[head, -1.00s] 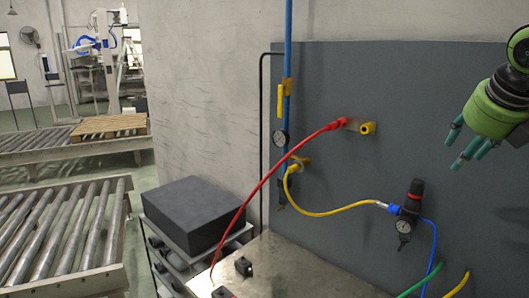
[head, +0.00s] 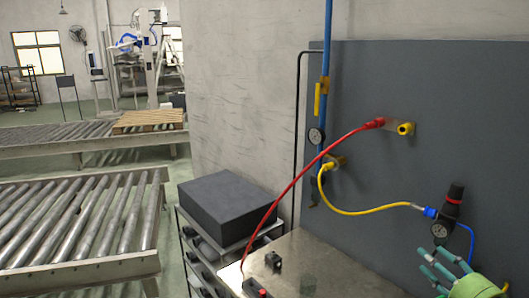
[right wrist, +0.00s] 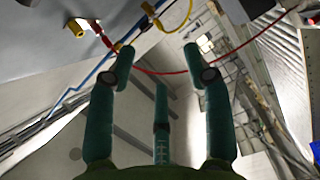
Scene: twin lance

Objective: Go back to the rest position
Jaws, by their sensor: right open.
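My right gripper (head: 438,262) shows at the lower right of the head view, with its teal fingers spread and nothing between them. It is in front of the grey panel (head: 380,100), below the black regulator with its gauge (head: 453,205). In the right wrist view the same open fingers (right wrist: 158,70) stand apart and empty. The red hose (head: 318,165) runs from a fitting on the panel down to the bench. The yellow hose (head: 350,212) runs from the blue pipe to the regulator. My left gripper is not in view.
A metal bench (head: 330,265) with small black parts stands below the panel. A dark box (head: 228,207) sits on a rack to its left. Roller conveyors (head: 75,225) fill the left side, one with a wooden pallet (head: 148,120). The floor shows between them.

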